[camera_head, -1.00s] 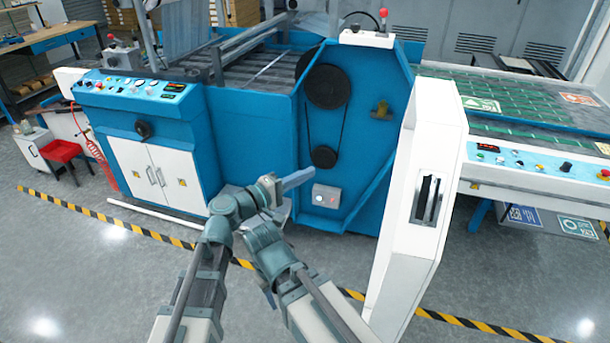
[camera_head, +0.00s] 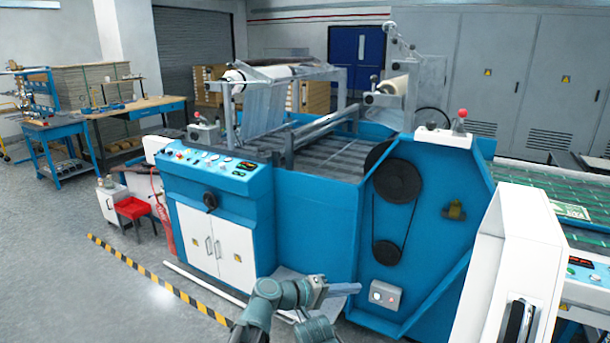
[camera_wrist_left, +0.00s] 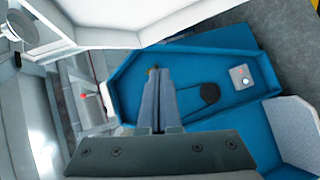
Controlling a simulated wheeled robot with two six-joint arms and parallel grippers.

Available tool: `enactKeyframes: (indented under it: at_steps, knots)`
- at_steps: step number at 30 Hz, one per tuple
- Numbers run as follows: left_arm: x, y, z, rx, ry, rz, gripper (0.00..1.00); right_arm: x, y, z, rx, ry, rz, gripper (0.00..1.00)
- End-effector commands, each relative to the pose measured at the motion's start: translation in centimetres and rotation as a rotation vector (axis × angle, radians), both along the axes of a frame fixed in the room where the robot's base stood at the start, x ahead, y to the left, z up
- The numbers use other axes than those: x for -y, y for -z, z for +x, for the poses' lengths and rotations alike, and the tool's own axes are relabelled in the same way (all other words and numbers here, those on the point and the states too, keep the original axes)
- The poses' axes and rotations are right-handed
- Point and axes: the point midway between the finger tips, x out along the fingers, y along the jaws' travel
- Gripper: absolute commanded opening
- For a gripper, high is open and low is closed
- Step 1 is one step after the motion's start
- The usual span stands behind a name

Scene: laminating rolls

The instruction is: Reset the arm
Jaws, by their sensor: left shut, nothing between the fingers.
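My left gripper (camera_head: 345,289) is at the bottom of the head view, in front of the blue side of the laminating machine (camera_head: 310,225). Its fingers point right and show no object between them. In the left wrist view, the two grey-blue fingers (camera_wrist_left: 159,98) are shut side by side, with the machine's blue side panel behind them. Grey arm links of mine show below the gripper, cut off by the bottom edge. My right gripper cannot be made out in either view.
The machine's side carries a grey button box (camera_head: 384,294) and black pulleys (camera_head: 397,176). A white upright housing (camera_head: 510,270) stands at the right. A yellow-black floor stripe (camera_head: 160,283) runs in front of the machine.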

Motion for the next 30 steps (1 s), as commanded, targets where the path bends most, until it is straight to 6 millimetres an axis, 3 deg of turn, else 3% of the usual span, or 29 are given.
enactKeyframes:
  at_steps: [1, 3, 5, 10, 12, 15, 18, 24, 30]
  knots:
    - [-1.8, 2.5, -0.3, -0.003, -0.004, 0.099, 0.0, 0.0, 0.5, 0.0, 0.0, 0.0, 0.0, 0.5]
    - [-3.5, 5.3, -1.6, -0.006, 0.023, 0.259, 0.0, 0.0, 0.3, 0.0, 0.0, 0.0, 0.0, 0.5]
    - [-5.2, 7.7, -3.0, -0.015, 0.055, 0.399, 0.0, 0.0, 0.2, 0.0, 0.0, 0.0, 0.0, 0.5]
    - [-12.0, 13.2, -6.3, -0.062, 0.115, 0.793, 0.0, 0.0, 0.0, 0.0, 0.0, 0.0, 0.0, 0.5]
    - [-12.9, 13.3, -10.4, -0.07, 0.238, 0.957, 0.0, 0.0, -1.6, 0.0, 0.0, 0.0, 0.0, 0.5]
    - [-15.4, 13.6, -14.0, -0.092, 0.35, 1.153, 0.0, 0.0, -2.4, 0.0, 0.0, 0.0, 0.0, 0.5]
    - [-17.6, 13.4, -16.3, -0.118, 0.422, 1.297, 0.0, 0.0, -3.0, 0.0, 0.0, 0.0, 0.0, 0.5]
    - [-19.8, 13.0, -18.0, -0.147, 0.478, 1.427, 0.0, 0.0, -3.3, 0.0, 0.0, 0.0, 0.0, 0.5]
    - [-19.8, 13.0, -18.0, -0.143, 0.483, 1.429, 0.0, 0.0, -3.3, 0.0, 0.0, 0.0, 0.0, 0.5]
